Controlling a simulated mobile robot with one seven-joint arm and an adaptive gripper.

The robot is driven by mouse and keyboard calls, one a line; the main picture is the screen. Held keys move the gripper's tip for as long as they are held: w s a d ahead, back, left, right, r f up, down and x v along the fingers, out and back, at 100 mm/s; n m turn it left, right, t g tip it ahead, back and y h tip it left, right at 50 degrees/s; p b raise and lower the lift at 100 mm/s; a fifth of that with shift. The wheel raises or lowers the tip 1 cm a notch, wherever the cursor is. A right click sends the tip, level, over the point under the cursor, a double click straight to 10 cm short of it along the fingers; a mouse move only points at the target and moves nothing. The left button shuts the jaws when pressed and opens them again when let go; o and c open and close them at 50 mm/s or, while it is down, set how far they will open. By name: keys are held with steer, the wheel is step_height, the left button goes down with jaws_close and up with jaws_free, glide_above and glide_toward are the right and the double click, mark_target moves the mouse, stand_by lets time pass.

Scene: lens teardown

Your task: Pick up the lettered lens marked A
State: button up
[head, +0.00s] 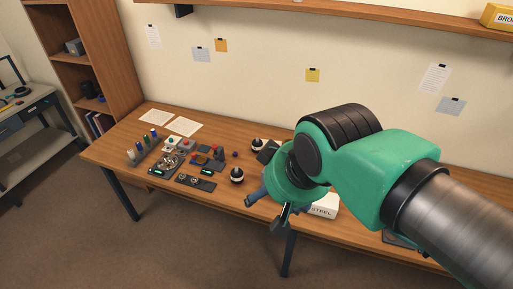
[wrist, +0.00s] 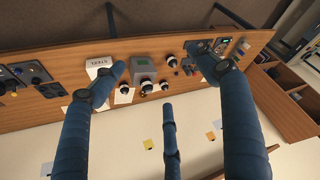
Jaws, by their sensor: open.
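Several dark round pieces with pale bands, which look like the lenses, are on the wooden table. In the head view one (head: 237,175) stands near the front edge and another (head: 257,145) farther back. The wrist view shows more, including one (wrist: 146,87) beside a grey box and one (wrist: 171,59) to its right. No letter is legible, so I cannot tell which is A. My gripper (head: 264,212) is at the table's front edge, right of the nearer dark piece. In the wrist view its blue fingers (wrist: 160,76) are spread open with nothing between them.
A white box marked STEEL (head: 323,206) stands beside my gripper; my arm hides much of the table's right side. A grey box (wrist: 143,68) stands among the round pieces. Small parts and trays (head: 195,181) crowd the left half. A shelf (head: 300,12) runs along the wall above.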

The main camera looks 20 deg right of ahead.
steer(key=shift+w+r, duration=0.1)
steer(key=shift+c, duration=0.2)
stand_by(0.4)
steer(key=w+d+r+m, duration=0.25)
steer(key=w+m, duration=0.55)
steer(key=w, duration=0.9)
steer(key=w+d+f+m+g+y, duration=0.1)
steer(key=w+d+f+m, duration=0.25)
steer(key=w, duration=0.55)
steer(key=w+d+f+m, duration=0.25)
steer(key=w+m, duration=0.25)
steer(key=w, duration=0.4)
steer(key=w+d+f+m, duration=0.5)
steer(key=w+d+f, duration=0.1)
steer(key=f, duration=0.3)
steer(key=w+d+f+m, duration=0.4)
steer(key=w+d+f, duration=0.3)
steer(key=w+f, duration=0.2)
steer(key=w+d+f+m+b, duration=0.1)
steer(key=w+d+f+m, duration=0.4)
steer(key=f, duration=0.6)
steer(key=w+d, duration=0.2)
steer(key=w, duration=0.1)
steer(key=shift+m+y, duration=0.35)
steer(key=shift+y, duration=0.05)
steer(key=shift+f, duration=0.15)
